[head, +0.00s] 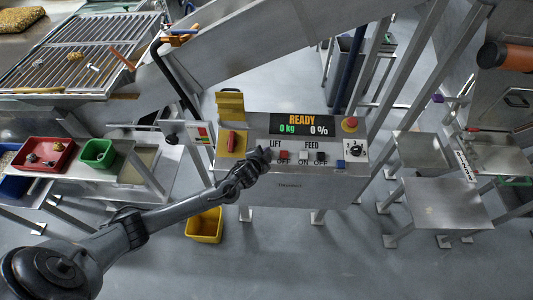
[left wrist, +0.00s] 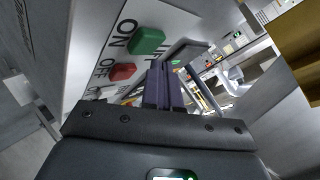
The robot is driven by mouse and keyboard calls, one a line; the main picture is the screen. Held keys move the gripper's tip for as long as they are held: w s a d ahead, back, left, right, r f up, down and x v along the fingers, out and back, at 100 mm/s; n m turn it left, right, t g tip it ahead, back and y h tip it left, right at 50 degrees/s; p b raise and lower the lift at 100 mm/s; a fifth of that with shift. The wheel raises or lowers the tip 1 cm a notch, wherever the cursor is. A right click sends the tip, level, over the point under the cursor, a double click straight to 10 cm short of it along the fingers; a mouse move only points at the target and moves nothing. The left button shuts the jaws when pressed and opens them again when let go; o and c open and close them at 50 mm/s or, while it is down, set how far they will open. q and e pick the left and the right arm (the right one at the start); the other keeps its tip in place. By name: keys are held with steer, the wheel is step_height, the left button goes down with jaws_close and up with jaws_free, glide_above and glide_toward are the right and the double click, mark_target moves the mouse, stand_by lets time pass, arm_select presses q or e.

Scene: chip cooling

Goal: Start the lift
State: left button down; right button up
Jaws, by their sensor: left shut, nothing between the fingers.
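The grey control panel (head: 258,128) stands in the middle of the head view. Its display (head: 301,124) reads READY, 0 kg and 0 %. Under LIFT, the red OFF button (head: 283,156) shows; the ON button is hidden behind my left gripper (head: 262,156). The left wrist view shows the green ON button (left wrist: 148,41) and the red OFF button (left wrist: 122,71), left of my shut, empty fingers (left wrist: 163,86). My fingertips are close to the panel at the LIFT buttons; I cannot tell whether they touch it. My right gripper is out of view.
FEED buttons (head: 304,156), a selector knob (head: 354,148) and an emergency stop (head: 349,124) sit to the right. A red-handled switch (head: 231,142) is at left. A yellow bin (head: 205,226) stands on the floor. Red (head: 43,157) and green (head: 97,153) trays lie left.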

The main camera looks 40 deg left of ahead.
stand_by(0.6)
arm_select(q)
steer(key=shift+f, duration=0.1)
steer(key=shift+w+f, duration=0.15)
steer(key=shift+f, duration=0.15)
steer(key=shift+a+f, duration=0.1)
stand_by(0.4)
steer(key=shift+w+f+b, duration=0.1)
steer(key=shift+f+b, duration=0.3)
steer(key=shift+b, duration=0.15)
steer(key=shift+r, duration=0.15)
stand_by(0.5)
steer(key=shift+s+r+p, duration=0.2)
steer(key=shift+r+p, duration=0.5)
steer(key=shift+p, duration=0.35)
steer(key=shift+r, duration=0.1)
